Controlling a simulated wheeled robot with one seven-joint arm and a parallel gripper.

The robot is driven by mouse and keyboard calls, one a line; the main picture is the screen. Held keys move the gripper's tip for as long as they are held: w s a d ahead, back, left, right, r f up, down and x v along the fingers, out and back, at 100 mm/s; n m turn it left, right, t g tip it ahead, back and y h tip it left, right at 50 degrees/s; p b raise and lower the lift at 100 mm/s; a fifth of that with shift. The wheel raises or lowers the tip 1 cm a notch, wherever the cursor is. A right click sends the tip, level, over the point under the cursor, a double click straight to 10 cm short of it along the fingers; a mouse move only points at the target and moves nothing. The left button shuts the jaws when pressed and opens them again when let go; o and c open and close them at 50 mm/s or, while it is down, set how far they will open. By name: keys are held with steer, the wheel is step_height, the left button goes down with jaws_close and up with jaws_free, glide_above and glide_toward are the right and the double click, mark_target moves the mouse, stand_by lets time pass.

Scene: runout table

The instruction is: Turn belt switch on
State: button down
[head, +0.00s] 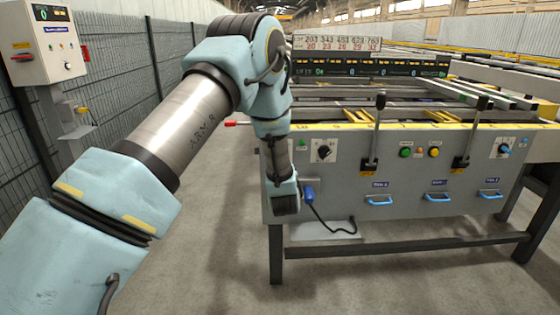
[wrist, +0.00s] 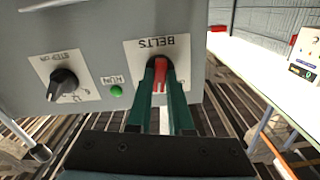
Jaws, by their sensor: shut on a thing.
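The belt switch (wrist: 160,68) is a red handle on a white plate marked BELTS, upside down in the wrist view. My gripper (wrist: 160,84) has its two dark green fingers shut on this red handle, one on each side. The fingers cover part of the switch plate, so I cannot read its position marks. In the head view my arm hangs before the left end of the grey control panel (head: 345,190). It hides the belt switch and my fingers there.
A black rotary knob (head: 323,150) and a green lamp (head: 303,144) sit beside the switch. Two black levers (head: 376,130) (head: 470,132) stand up from the panel. Blue handles (head: 379,201) stick out below. A wall control box (head: 47,45) is at the left by a mesh fence.

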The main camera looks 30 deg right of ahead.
steer(key=m, duration=0.6)
steer(key=shift+f+m, duration=0.1)
steer(key=shift+m, duration=0.3)
stand_by(0.3)
steer(key=c, duration=0.8)
jaws_free()
steer(key=v, duration=1.1)
steer(key=shift+w, duration=0.1)
steer(key=shift+w, duration=0.1)
